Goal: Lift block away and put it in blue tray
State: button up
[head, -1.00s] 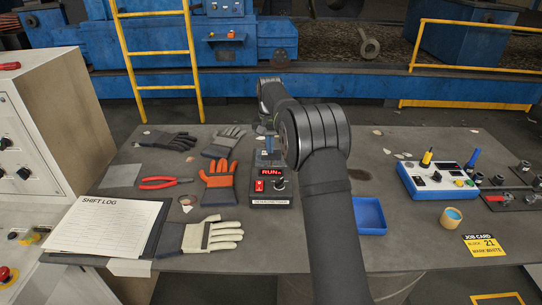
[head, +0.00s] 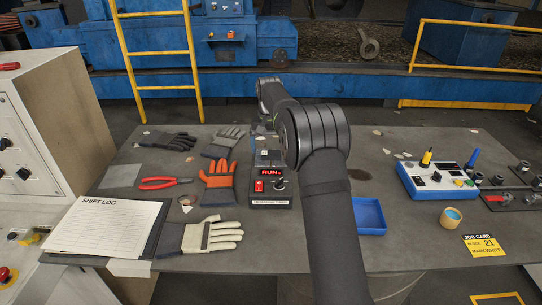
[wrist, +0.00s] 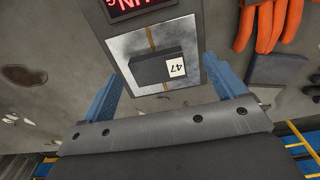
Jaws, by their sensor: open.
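The block (wrist: 152,68) is a dark grey piece with a white label reading 47. It lies on the pale metal plate (wrist: 128,46) of the device with the red RUN display; in the head view the block (head: 264,153) is small and partly unclear. My gripper (wrist: 159,72) is open and empty, its two blue fingers wide apart on either side of the plate in the wrist view. I cannot tell its height above the block. In the head view my gripper is mostly hidden behind my arm. The blue tray (head: 370,216) stands right of my arm, its visible part empty.
The RUN device (head: 270,188) stands in front of the block. An orange glove (head: 219,177) and other gloves lie to its left. A blue-and-white control box (head: 437,180) and a small cup (head: 451,217) are at the right. The table between tray and box is fairly clear.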

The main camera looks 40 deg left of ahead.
aim_at(271, 155)
jog(key=s+d+r+t+y, duration=0.2)
jog(key=d+r, duration=0.1)
jog(key=r, duration=0.4)
jog(key=s+d+r+t+y, duration=0.1)
jog(key=s+d+r, duration=0.1)
jog(key=r, duration=0.5)
jog(key=x, duration=1.7)
jog(key=shift+s+f, duration=0.15)
jog(key=shift+f, duration=0.15)
jog(key=c, duration=1.5)
jog(key=shift+o, duration=0.2)
jog(key=shift+r, duration=0.15)
